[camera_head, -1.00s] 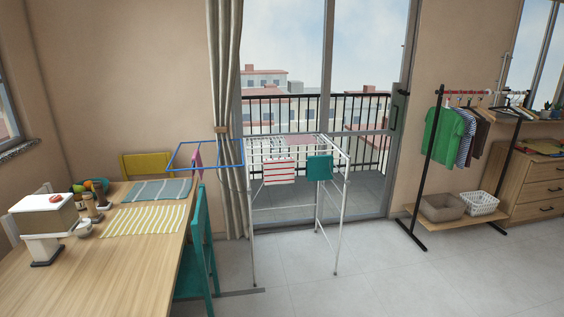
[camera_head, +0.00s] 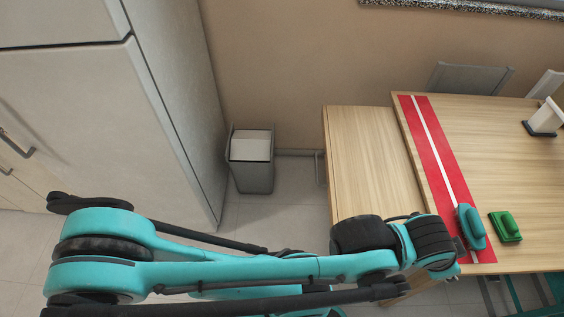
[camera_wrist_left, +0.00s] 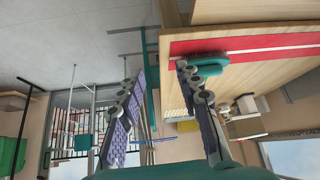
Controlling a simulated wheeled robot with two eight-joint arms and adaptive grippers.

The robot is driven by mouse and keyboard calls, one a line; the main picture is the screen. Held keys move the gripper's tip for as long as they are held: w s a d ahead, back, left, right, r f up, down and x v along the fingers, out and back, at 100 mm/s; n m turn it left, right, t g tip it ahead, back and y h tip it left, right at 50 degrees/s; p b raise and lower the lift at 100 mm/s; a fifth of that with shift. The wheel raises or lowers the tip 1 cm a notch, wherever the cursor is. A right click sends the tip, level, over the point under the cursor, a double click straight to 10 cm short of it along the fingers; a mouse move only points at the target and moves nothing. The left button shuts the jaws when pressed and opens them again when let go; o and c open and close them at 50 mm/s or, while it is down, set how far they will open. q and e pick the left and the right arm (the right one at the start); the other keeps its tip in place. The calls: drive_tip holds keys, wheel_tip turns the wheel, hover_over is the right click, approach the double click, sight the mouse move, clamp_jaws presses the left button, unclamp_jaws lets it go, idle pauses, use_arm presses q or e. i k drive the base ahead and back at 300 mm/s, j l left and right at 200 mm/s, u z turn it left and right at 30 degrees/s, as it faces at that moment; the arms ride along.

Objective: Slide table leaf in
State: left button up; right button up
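The table leaf (camera_head: 372,150) is a pale wood panel standing out from the left end of the wooden table (camera_head: 510,160) in the head view. It seems to sit slightly lower than the main top. My left arm crosses the front of the leaf and hides its near end. In the wrist view my left gripper (camera_wrist_left: 157,72) has its two fingers spread with nothing between them, close to the table edge. In the head view its fingertips are mostly hidden behind the wrist. My right gripper is not in view.
A red runner with a white stripe (camera_head: 432,160) lies along the table's left edge. A teal brush-like object (camera_head: 470,227) lies on it near the gripper, with a green one (camera_head: 505,226) beside it. A grey bin (camera_head: 251,160) stands by the wall, left of the leaf.

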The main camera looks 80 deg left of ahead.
sight(369, 167)
drive_tip(key=u, duration=0.45)
drive_tip(key=j+u, duration=0.1)
drive_tip(key=u, duration=0.3)
drive_tip(key=j+u, duration=0.1)
drive_tip(key=u, duration=0.75)
drive_tip(key=j+u, duration=0.1)
drive_tip(key=u, duration=0.35)
